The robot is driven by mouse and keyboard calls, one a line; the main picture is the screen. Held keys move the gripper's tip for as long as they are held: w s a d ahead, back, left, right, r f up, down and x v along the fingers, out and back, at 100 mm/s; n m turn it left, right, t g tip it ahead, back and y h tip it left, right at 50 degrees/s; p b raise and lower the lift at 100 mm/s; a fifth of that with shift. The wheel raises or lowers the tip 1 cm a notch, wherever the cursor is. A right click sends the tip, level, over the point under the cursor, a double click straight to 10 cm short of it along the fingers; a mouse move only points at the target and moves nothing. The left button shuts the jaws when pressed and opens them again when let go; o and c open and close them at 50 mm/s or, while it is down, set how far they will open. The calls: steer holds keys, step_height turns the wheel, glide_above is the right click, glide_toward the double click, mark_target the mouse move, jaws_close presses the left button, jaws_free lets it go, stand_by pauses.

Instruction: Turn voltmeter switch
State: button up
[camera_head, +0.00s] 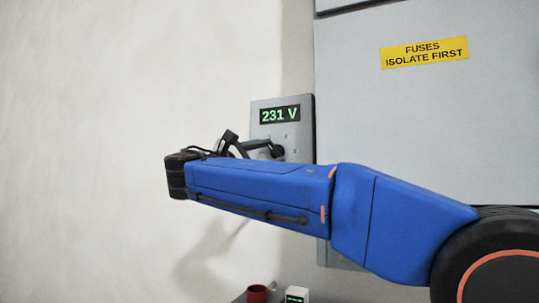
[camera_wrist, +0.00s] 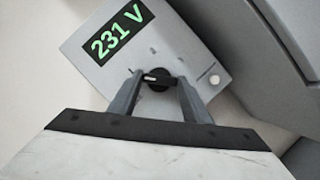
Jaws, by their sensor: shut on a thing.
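The voltmeter switch is a black round knob (camera_wrist: 158,79) with a light pointer mark, on a grey panel (camera_wrist: 92,67). The panel's display (camera_wrist: 122,32) reads 231 V in green, and it also shows in the head view (camera_head: 280,114). My gripper (camera_wrist: 157,82) has one finger on each side of the knob and is shut on it. In the wrist view the panel appears tilted. In the head view my gripper (camera_head: 277,151) is at the lower part of the panel, and my blue arm hides much of that area; the knob is hard to make out there.
A large grey cabinet (camera_head: 420,130) with a yellow sign (camera_head: 424,52) reading "FUSES ISOLATE FIRST" stands right of the panel. A red cup (camera_head: 257,293) and a small white box (camera_head: 296,294) are below. Bare wall lies left.

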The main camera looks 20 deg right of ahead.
steer(key=shift+m+g, duration=0.4)
steer(key=shift+m, duration=0.6)
steer(key=o, duration=1)
steer(key=shift+o, duration=0.2)
steer(key=shift+a, duration=0.1)
steer(key=v, duration=1.7)
steer(key=shift+s+r, duration=0.1)
